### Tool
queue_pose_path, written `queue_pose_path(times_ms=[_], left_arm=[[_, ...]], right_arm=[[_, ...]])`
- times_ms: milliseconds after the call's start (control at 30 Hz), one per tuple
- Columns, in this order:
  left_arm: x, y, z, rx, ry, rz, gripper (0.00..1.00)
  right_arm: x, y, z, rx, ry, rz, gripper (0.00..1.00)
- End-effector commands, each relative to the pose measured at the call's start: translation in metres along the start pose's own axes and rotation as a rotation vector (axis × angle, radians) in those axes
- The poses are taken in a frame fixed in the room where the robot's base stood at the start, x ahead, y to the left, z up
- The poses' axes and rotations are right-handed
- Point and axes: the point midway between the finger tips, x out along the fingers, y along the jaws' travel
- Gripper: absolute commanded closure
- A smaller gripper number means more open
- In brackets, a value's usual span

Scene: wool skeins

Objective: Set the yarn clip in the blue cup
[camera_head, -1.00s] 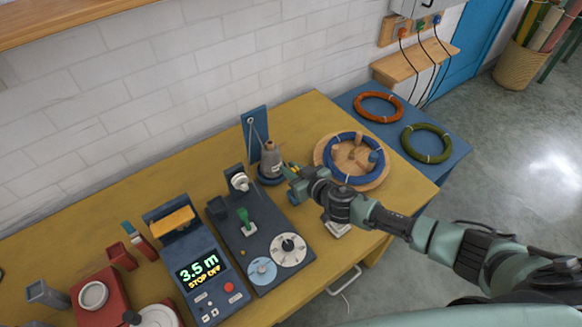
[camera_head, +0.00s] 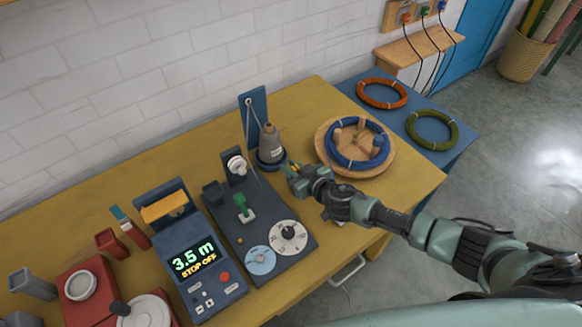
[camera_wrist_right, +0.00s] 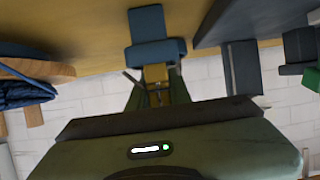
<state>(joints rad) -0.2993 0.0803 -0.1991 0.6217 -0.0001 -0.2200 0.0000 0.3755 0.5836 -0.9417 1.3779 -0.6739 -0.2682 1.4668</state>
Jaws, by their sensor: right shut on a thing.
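My right gripper (camera_head: 290,170) is shut on a small yellow piece with a metal part, which I take for the yarn clip (camera_wrist_right: 157,86). It is between the fingers in the right wrist view, with a blue block (camera_wrist_right: 155,52) just beyond; I cannot tell whether this belongs to the clip. In the head view the gripper is close to the right of the yarn cone's blue base, and its tip is too small to read clearly. A grey-blue square cup (camera_head: 33,286) stands at the far left of the table. My left gripper is not in view.
A grey yarn cone (camera_head: 270,142) stands by a blue post. A round wooden holder (camera_head: 385,167) with blue yarn is to the right. A dark winder (camera_head: 265,225), a meter reading 3.5 m (camera_head: 200,262) and a red cup (camera_head: 111,243) lie between gripper and grey-blue cup.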

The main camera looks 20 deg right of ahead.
Motion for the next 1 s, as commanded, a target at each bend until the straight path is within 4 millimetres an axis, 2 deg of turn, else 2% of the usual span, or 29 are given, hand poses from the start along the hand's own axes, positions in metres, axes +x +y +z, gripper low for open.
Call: queue_pose_path(times_ms=[767,800,867,900,1000], left_arm=[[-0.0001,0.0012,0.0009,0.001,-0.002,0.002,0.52],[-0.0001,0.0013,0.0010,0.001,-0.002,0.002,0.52],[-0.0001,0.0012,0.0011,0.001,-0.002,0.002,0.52],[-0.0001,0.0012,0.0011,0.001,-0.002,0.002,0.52],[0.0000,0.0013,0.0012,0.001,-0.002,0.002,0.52]], right_arm=[[-0.0043,0.0000,0.0020,0.000,0.000,0.000,1.00],[-0.0042,0.0000,0.0020,0.000,0.000,0.000,0.75],[-0.0042,0.0000,0.0019,0.000,0.000,0.000,0.59],[-0.0042,0.0000,0.0019,0.000,0.000,0.000,0.55],[-0.0042,0.0000,0.0019,0.000,0.000,0.000,0.55]])
